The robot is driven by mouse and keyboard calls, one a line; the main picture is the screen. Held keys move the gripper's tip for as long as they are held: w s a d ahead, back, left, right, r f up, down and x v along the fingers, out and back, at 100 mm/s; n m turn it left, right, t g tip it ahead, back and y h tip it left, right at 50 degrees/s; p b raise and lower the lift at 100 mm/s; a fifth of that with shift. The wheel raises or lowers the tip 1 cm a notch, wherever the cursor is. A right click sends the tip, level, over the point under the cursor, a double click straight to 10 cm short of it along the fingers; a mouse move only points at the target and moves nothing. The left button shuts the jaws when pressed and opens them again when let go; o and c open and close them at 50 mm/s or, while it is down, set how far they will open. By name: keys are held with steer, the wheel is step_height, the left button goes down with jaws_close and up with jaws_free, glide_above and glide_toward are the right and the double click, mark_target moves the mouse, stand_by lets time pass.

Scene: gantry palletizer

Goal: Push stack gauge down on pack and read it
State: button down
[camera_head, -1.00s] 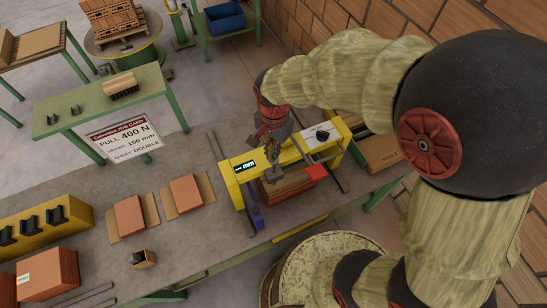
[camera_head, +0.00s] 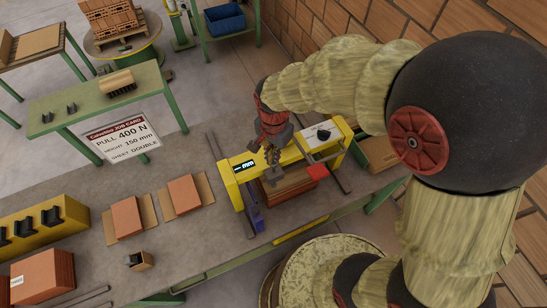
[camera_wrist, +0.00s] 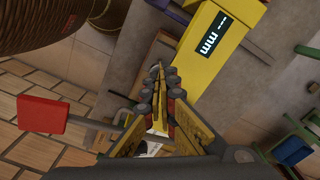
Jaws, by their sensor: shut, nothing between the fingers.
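The stack gauge is a yellow gantry frame (camera_head: 229,183) standing across the bench. Its dark display (camera_head: 244,167) shows "mm"; the wrist view shows the display (camera_wrist: 217,36) with dashes before "mm" and no readable number. The pack (camera_head: 290,186), a reddish-brown stack, lies under the gantry and is partly hidden by the crossbeam. My gripper (camera_head: 272,158) is at the middle of the crossbeam, above the pack, and hides what is beneath it. In the wrist view the fingers (camera_wrist: 158,72) are together, with nothing visible between them. Contact with the gauge is unclear.
A red flag-like plate (camera_head: 317,171) sits at the gantry's right side, with a white panel and black knob (camera_head: 323,134) above. Brown packs on sheets (camera_head: 127,218) and a yellow rack (camera_head: 40,227) stand left on the bench. A brick wall is close on the right.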

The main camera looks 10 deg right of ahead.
steer(key=shift+f+b, duration=1.25)
steer(key=shift+f, duration=0.7)
steer(key=shift+r, duration=0.1)
step_height(320, 180, up, 8)
steer(key=p, duration=0.5)
steer(key=shift+f, duration=0.25)
step_height(320, 180, up, 5)
steer(key=p, duration=0.3)
steer(key=shift+p, duration=0.3)
steer(key=shift+f, duration=0.1)
